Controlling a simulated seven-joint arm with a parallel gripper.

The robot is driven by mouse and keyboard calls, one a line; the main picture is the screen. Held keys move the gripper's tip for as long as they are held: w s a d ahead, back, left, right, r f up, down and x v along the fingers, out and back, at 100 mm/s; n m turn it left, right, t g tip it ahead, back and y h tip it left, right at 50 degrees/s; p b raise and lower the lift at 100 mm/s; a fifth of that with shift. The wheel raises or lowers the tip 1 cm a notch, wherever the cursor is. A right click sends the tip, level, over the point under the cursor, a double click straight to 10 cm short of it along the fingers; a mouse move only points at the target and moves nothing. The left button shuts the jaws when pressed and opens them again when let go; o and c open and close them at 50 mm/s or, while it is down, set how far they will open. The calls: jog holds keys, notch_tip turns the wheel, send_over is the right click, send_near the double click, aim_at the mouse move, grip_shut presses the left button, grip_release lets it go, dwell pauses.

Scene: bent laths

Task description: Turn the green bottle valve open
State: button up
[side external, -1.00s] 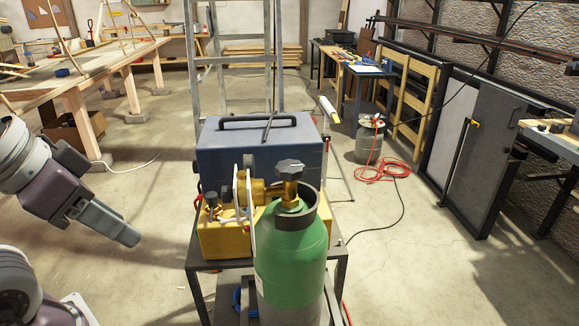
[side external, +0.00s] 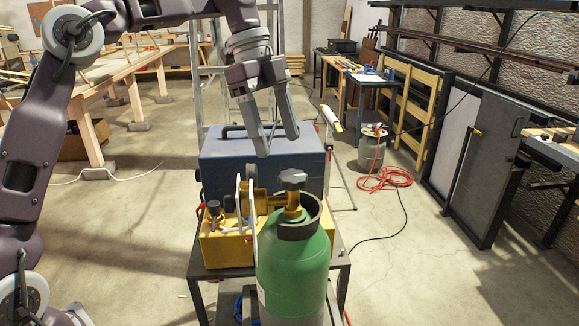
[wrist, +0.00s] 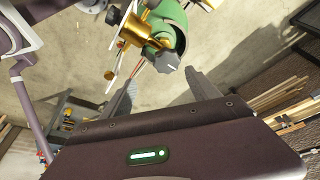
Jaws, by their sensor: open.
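The green bottle (side external: 292,272) stands upright at the front of a dark metal stand. Its dark knobbed valve handle (side external: 292,179) sits on a brass valve (side external: 292,203) inside a dark collar. My gripper (side external: 277,146) is open and empty, above and a little behind the valve handle, fingers pointing down. In the wrist view the valve handle (wrist: 165,67) and the green bottle (wrist: 172,22) show beyond my spread fingers (wrist: 160,88). I see no contact between fingers and handle.
A blue case (side external: 222,160) with a black handle stands close behind the bottle. A yellow box (side external: 224,243) and brass regulator fittings (side external: 250,198) crowd the left side. Free floor lies to the right, with a coiled red hose (side external: 385,179).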

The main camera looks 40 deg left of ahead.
aim_at(292, 175)
jog(key=shift+m+h, duration=0.4)
jog(key=x, duration=0.2)
jog(key=w+x, duration=0.1)
jog(key=x, duration=0.1)
jog(key=a+x, duration=0.1)
jog(key=x, duration=0.2)
jog(key=shift+w+d+f, duration=0.1)
jog(key=shift+w+f, duration=0.15)
jog(key=shift+f, duration=0.05)
jog(key=shift+c, duration=0.4)
jog(key=c, duration=1.3)
